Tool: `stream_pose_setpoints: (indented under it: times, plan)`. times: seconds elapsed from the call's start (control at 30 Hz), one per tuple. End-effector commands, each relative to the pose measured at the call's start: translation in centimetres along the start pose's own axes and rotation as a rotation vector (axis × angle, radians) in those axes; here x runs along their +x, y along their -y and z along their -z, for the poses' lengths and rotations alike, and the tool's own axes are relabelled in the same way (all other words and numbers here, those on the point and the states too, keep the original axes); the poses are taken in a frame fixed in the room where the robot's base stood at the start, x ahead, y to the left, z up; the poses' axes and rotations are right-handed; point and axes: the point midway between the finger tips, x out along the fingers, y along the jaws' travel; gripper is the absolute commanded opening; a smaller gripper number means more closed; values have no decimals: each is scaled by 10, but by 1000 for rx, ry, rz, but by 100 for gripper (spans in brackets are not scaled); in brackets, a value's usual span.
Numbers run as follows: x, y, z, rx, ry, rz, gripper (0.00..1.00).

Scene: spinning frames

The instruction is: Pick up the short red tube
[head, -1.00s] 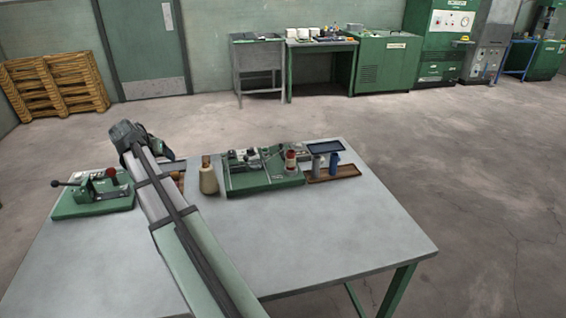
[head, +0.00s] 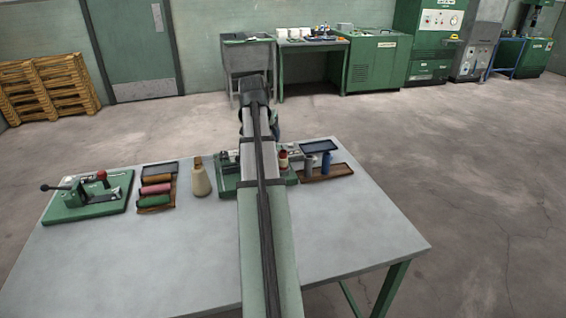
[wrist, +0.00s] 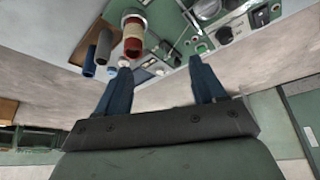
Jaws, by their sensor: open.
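A short red tube (head: 283,160) with a cream band stands upright on the green machine, just right of my arm in the head view. In the wrist view the red tube (wrist: 133,42) shows above the left fingertip, beside a round metal disc. My gripper (wrist: 158,67) is open, with nothing between its two blue fingers, and is apart from the tube. In the head view my gripper is mostly hidden behind my arm, above the green machine (head: 226,184), and my arm covers the machine's middle.
Pink and green rolls lie farther left, near a lever device (head: 88,197). The table front (head: 350,235) is clear.

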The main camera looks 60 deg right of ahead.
Motion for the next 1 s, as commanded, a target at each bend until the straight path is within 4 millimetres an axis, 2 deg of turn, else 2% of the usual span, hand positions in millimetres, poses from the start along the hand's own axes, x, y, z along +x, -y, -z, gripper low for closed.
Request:
stream_pose_setpoints:
  times: [0.03, 0.1, 0.27, 0.37, 0.8, 1.0]
  plan:
    - [-1, -14, 3, 15, 6, -1, 69]
    - [-2, -26, 6, 27, 14, -1, 69]
    - [-2, -41, 8, 40, 25, 1, 69]
    - [4, -43, 8, 42, 28, 0, 69]
    - [65, -42, 6, 41, 28, 0, 69]
    - [80, -42, 6, 41, 26, 0, 69]
